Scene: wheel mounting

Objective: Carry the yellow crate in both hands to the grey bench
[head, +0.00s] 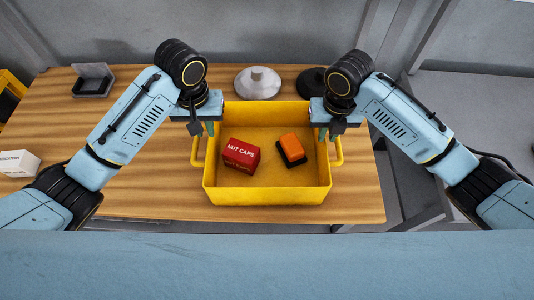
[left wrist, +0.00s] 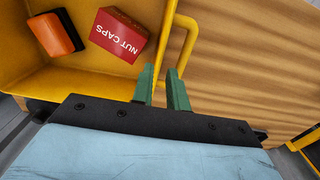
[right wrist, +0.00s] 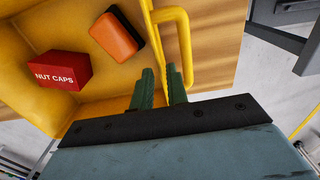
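The yellow crate (head: 265,197) stands on the wooden table and holds a red NUT CAPS box (head: 241,155) and an orange-and-black block (head: 291,148). My left gripper (head: 210,128) is at the crate's left side, by the left handle (left wrist: 190,38). Its green fingers (left wrist: 162,80) are apart, on either side of the rim. My right gripper (head: 323,133) is at the right side, by the right handle (right wrist: 185,45). Its fingers (right wrist: 161,80) are also apart around the rim. Contact with the crate cannot be told. I cannot clearly identify the grey bench.
The wooden table (head: 130,190) also bears a pale grey cone-shaped disc (head: 257,82) and a dark one (head: 311,83) behind the crate. An open grey box (head: 93,80) is at the back left, and a white box (head: 18,163) at the left edge. Grey posts stand at right.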

